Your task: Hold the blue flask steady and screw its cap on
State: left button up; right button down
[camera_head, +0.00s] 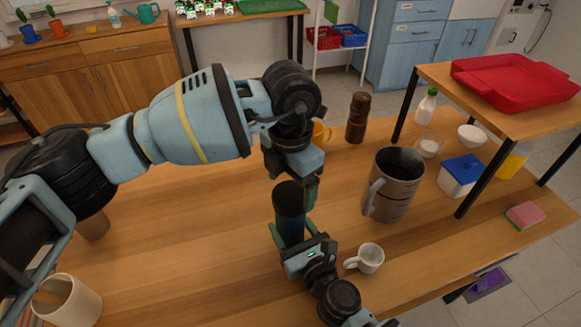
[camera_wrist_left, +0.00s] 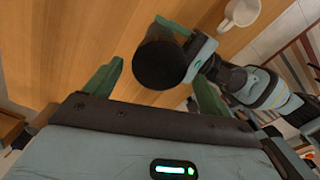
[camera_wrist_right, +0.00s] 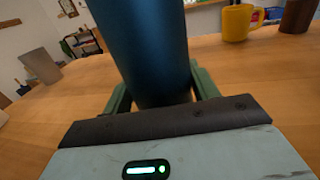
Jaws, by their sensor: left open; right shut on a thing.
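The blue flask (camera_head: 290,229) stands upright above the wooden table, with a black cap (camera_head: 289,197) on its top. I cannot tell how tightly the cap sits. My right gripper (camera_head: 292,240) is shut on the flask's body; the right wrist view shows the blue body (camera_wrist_right: 155,50) between its green fingers. My left gripper (camera_head: 308,188) is open, just above and behind the flask top. In the left wrist view the round black cap (camera_wrist_left: 160,65) shows near and between its spread green fingers, apart from them.
A white mug (camera_head: 368,258) stands right of the flask, and a large grey mug (camera_head: 393,185) behind it. A yellow mug (camera_head: 320,133) and a brown grinder (camera_head: 358,117) stand farther back. A beige cup (camera_head: 67,300) is at front left.

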aim_at(290, 193)
pick_arm(q)
jog(key=shift+f, duration=1.6)
jog(key=shift+c, duration=0.4)
jog(key=c, duration=0.9)
jog(key=o, duration=1.1)
jog(key=shift+o, duration=0.2)
notch_tip(290, 193, up, 12)
pick_arm(e)
jog(key=shift+c, duration=1.8)
grip_release()
